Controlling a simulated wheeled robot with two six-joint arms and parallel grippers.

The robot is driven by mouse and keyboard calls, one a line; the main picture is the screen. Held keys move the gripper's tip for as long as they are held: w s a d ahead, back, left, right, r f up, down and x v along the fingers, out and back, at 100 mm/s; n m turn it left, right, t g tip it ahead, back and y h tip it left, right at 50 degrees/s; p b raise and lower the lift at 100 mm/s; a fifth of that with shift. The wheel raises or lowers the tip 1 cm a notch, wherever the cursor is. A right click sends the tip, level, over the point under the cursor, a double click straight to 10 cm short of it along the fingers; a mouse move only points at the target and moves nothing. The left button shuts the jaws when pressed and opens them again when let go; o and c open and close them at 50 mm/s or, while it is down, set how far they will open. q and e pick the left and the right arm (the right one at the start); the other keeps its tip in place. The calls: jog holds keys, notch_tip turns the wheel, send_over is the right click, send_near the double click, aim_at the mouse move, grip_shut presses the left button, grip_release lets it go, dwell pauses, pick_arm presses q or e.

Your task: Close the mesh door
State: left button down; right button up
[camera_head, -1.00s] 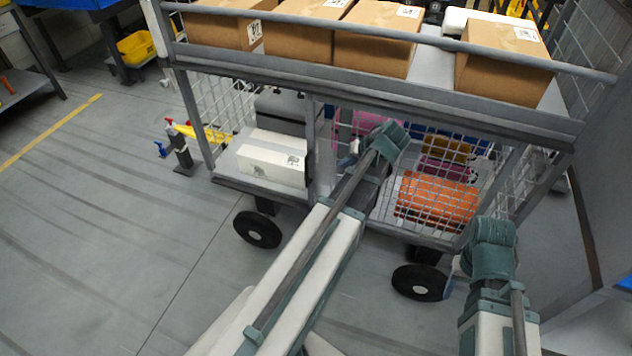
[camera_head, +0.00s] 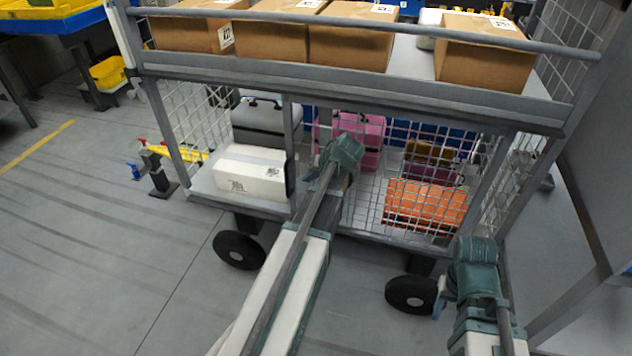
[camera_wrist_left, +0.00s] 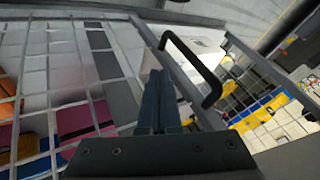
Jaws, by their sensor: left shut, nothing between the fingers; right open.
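The mesh door (camera_head: 400,212) is a grid of pale wire at the right half of the cart's lower level, in front of an orange box. It also shows on the left of the left wrist view (camera_wrist_left: 60,60); how far it stands open I cannot tell. A black bar handle (camera_wrist_left: 207,74) shows there beside my left gripper (camera_wrist_left: 163,82), whose fingers are shut and empty, just left of the handle. In the head view my left wrist hides those fingertips, near the door's left side. My right gripper (camera_head: 441,300) is low in front of the cart's right end, open, mostly hidden by its wrist.
The cart (camera_head: 330,85) carries several cardboard boxes (camera_head: 270,40) on top. A white box (camera_head: 250,172) and a dark case (camera_head: 262,120) are in its left lower bay. Black wheels (camera_head: 240,250) stand below.

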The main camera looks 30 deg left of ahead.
aim_at(294, 175)
pick_arm(q)
jog(key=shift+s+a+p, duration=0.2)
jog(key=shift+s+a, duration=0.15)
jog(key=shift+a, duration=0.25)
jog(key=shift+s+a+p, duration=0.2)
jog(key=shift+s+a, duration=0.1)
jog(key=shift+a, duration=0.25)
jog(key=shift+s+a, duration=0.25)
jog(key=shift+a, duration=0.4)
jog(key=shift+s+a, duration=0.15)
jog(key=shift+a, duration=0.2)
jog(key=s+a, duration=0.4)
jog(key=a, duration=1)
jog(key=s+a, duration=0.4)
jog(key=a, duration=1.1)
jog(key=s+a, duration=0.4)
jog(key=a, duration=1.1)
jog(key=shift+s+a, duration=0.25)
jog(key=shift+s, duration=0.15)
jog(key=shift+a+r, duration=0.1)
jog(key=shift+r, duration=0.05)
pick_arm(e)
jog(key=shift+d, duration=0.1)
